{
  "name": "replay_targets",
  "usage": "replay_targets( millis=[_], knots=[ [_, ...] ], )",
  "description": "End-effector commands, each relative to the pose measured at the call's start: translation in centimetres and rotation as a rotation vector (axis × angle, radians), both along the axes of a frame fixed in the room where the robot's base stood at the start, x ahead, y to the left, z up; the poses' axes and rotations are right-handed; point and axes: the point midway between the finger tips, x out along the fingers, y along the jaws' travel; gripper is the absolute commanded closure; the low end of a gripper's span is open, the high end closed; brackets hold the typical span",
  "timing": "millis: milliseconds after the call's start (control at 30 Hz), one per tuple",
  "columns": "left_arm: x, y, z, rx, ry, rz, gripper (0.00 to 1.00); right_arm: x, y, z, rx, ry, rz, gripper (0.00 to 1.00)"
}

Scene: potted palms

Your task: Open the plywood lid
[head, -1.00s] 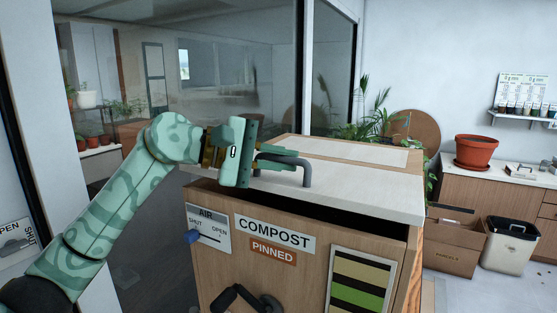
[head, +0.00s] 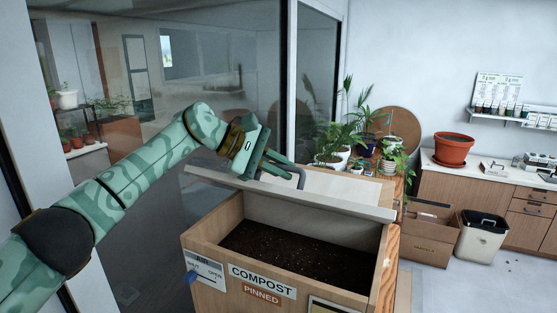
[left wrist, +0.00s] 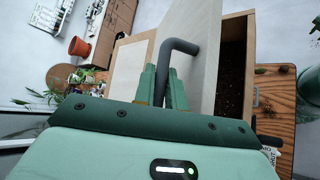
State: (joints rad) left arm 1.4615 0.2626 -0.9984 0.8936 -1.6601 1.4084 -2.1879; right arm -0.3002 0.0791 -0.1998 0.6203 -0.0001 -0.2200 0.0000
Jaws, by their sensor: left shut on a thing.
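The plywood lid (head: 330,198) of the compost box is pale and stands tilted up from its front edge, leaving the box open at the front. Its dark handle (head: 299,176) is a bent bar, which also shows in the left wrist view (left wrist: 180,45). My left gripper (head: 280,165) is shut on the handle. In the left wrist view its green fingers (left wrist: 163,88) close around the bar. Dark soil (head: 300,255) shows inside the wooden compost box (head: 215,222). My right gripper is not in view.
Potted plants (head: 355,140) stand behind the box. A cardboard box (head: 428,235) and a white bin (head: 481,236) stand on the floor to the right. A terracotta pot (head: 453,150) sits on the counter. A glass partition (head: 215,75) rises behind my left arm.

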Motion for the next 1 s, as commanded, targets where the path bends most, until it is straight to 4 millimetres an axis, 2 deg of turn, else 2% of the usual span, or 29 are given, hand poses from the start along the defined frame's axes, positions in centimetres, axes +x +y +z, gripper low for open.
replay_targets(
  millis=[433,467,500,533,833,1000],
  knots=[
    [0.1,0.0,0.1,0.001,0.006,-0.001,1.0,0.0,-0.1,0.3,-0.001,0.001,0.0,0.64],
    [0.1,0.0,0.1,0.001,0.006,-0.001,0.79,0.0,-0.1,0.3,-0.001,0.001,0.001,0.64],
    [0.1,0.0,0.1,0.001,0.006,-0.001,0.68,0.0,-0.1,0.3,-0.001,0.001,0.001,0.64],
    [0.1,-0.1,0.1,0.001,0.006,-0.001,0.66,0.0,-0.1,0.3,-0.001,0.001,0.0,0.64],
    [0.1,0.1,0.1,0.002,0.005,0.0,0.66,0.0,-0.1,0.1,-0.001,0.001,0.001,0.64],
    [-0.2,2.1,1.1,0.002,0.003,0.002,0.66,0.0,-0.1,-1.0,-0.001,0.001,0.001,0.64]
  ],
)
